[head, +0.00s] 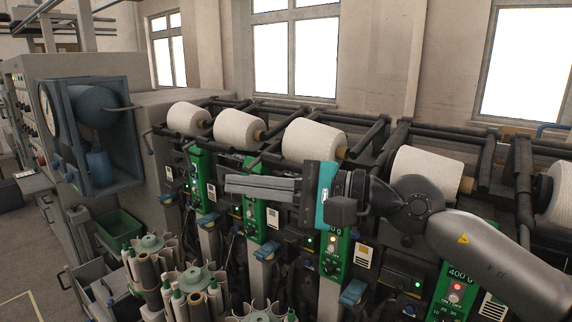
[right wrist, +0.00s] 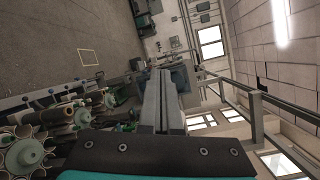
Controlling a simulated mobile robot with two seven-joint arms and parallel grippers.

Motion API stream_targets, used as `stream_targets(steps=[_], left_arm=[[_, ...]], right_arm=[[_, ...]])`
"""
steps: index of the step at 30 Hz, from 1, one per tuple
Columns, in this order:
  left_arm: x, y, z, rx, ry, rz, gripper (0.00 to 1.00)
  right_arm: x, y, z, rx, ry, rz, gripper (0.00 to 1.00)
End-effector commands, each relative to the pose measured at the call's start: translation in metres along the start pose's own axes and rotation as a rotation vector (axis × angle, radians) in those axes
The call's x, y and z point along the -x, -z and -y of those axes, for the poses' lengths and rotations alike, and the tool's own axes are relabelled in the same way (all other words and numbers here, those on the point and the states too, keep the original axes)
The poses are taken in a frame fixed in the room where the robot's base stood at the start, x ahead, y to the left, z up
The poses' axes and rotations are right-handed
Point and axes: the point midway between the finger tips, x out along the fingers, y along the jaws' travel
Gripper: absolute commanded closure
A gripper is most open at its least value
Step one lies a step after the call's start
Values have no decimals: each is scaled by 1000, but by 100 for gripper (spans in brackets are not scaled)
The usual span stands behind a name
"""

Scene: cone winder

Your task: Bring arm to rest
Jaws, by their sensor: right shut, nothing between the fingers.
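My right gripper (head: 228,184) reaches in from the right in the head view and points left, in front of the winder's green control panels. Its two long grey fingers lie together, with nothing between them. In the right wrist view the fingers (right wrist: 161,75) also show closed side by side. My left gripper is in neither view.
Yarn cones (head: 314,139) sit along the top of the cone winder, behind my right arm. Bobbin magazines (head: 190,280) stand below the gripper. A blue-framed unit (head: 105,135) and a green bin (head: 119,230) are at left. Open floor (head: 25,255) lies at far left.

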Motion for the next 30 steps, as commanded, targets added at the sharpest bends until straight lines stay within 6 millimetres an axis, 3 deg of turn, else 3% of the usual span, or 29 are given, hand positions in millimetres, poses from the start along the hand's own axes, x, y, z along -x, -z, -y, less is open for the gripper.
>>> stream_targets(steps=[3, 6, 11, 14, 17, 20, 24, 25, 30], left_arm=[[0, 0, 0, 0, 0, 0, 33], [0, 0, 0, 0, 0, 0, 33], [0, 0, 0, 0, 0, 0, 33], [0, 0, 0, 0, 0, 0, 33], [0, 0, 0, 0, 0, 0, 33], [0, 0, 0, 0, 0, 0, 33], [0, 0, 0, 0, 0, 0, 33], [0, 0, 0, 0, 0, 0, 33], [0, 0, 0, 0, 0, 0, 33]], right_arm=[[0, -21, 13, -379, 216, 130, 100], [12, -22, 27, -702, 395, 224, 100], [46, 6, 37, -1226, 691, 353, 100], [73, 36, 26, -1549, 890, 423, 100], [102, 70, 0, -1859, 1106, 482, 100], [131, 102, -42, -2149, 1347, 535, 100], [170, 130, -124, -2496, 1744, 590, 100], [178, 133, -144, 2453, -1764, -573, 100], [217, 120, -262, 1858, -1645, -409, 100]])
